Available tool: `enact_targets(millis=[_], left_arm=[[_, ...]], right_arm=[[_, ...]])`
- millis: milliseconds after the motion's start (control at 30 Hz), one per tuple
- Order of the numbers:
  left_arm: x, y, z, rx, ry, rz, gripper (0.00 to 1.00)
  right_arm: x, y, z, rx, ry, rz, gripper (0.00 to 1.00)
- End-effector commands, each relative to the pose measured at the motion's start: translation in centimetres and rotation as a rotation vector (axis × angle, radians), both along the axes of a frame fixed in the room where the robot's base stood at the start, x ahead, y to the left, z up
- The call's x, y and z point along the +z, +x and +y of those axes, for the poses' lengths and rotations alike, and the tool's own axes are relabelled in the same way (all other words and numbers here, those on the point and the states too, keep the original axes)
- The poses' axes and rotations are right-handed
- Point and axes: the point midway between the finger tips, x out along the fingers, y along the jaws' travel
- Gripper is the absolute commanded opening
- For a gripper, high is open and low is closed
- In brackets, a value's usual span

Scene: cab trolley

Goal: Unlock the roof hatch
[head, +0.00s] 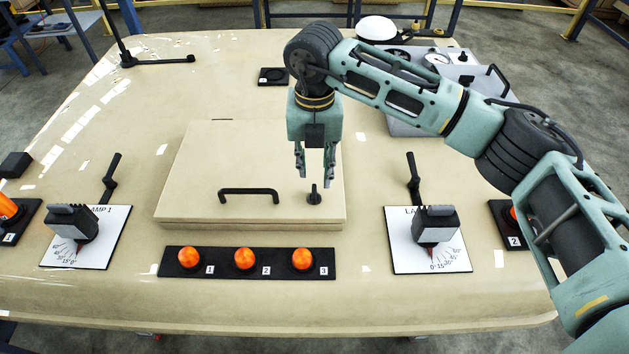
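The roof hatch (200,170) is a raised beige panel in the middle of the cab roof, lying closed. A black bar handle (248,191) is fixed near its front edge. A small black latch knob (314,196) stands to the right of the handle, near the hatch's front right corner. My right gripper (314,180) points down just above and around the latch knob in the picture. Its fingers are apart with nothing visibly held. Whether they touch the knob I cannot tell. My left gripper is not in view.
A black strip with orange buttons (245,259) lies in front of the hatch. Lamp units with levers stand on white plates left (88,240) and right (430,245). A grey box with gauges (410,118) sits at the back right.

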Motion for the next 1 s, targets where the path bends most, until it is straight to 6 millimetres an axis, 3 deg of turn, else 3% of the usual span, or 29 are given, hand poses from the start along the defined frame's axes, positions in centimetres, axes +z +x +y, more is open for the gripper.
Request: enact_targets(millis=[500,833,1000], left_arm=[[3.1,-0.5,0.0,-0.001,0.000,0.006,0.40],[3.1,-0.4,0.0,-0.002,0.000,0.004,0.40],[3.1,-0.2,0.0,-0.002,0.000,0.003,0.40]], right_arm=[[-6.8,-0.2,0.0,0.003,-0.001,0.004,0.27],[-7.3,-0.1,0.0,0.003,0.001,0.002,0.26],[-7.3,-0.1,0.0,0.003,0.001,0.002,0.12]])
